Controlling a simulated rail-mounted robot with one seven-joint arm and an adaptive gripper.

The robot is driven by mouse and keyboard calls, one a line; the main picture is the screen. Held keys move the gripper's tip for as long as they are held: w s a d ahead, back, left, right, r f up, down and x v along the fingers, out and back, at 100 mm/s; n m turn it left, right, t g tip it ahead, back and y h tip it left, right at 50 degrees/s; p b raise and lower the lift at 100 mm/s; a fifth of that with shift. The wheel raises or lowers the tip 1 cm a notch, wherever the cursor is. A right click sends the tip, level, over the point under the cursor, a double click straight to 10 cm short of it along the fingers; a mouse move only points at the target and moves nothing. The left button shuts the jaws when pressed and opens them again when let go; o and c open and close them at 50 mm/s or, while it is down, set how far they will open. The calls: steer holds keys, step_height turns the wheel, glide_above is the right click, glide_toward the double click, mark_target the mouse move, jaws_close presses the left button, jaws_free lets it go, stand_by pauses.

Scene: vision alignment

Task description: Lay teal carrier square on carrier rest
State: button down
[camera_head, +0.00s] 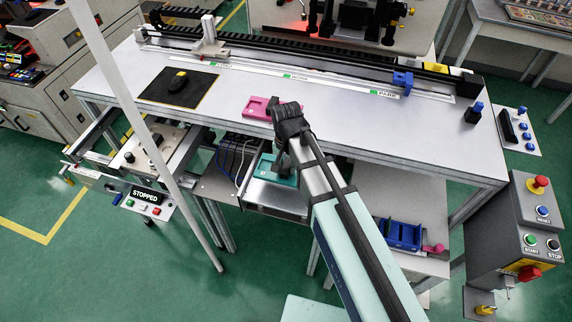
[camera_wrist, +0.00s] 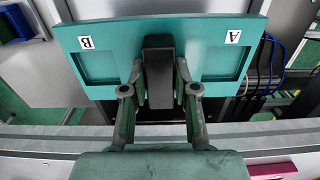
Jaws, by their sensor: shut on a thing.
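The teal carrier (camera_wrist: 110,68) is a flat plate with two square recesses marked B and A and a dark raised grip in its middle. My gripper (camera_wrist: 158,75) is shut on that grip, one finger on each side. In the head view the carrier (camera_head: 287,179) shows partly behind my arm, below the front edge of the bench, above an open drawer-like metal tray (camera_head: 272,200). I cannot tell whether it touches the tray. My gripper (camera_head: 283,158) is mostly hidden there by my arm. I cannot identify the carrier rest for certain.
A pink part (camera_head: 258,108) lies on the bench (camera_head: 330,120) near its front edge. A rail runs along the back. Blue bins (camera_head: 400,234) stand on the lower shelf at right. Cables (camera_head: 233,158) hang left of the carrier.

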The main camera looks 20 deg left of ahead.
mark_target(286, 193)
steer(key=shift+f+b, duration=2)
steer(key=shift+f, duration=1.7)
steer(key=shift+f, duration=0.3)
steer(key=c, duration=0.8)
jaws_free()
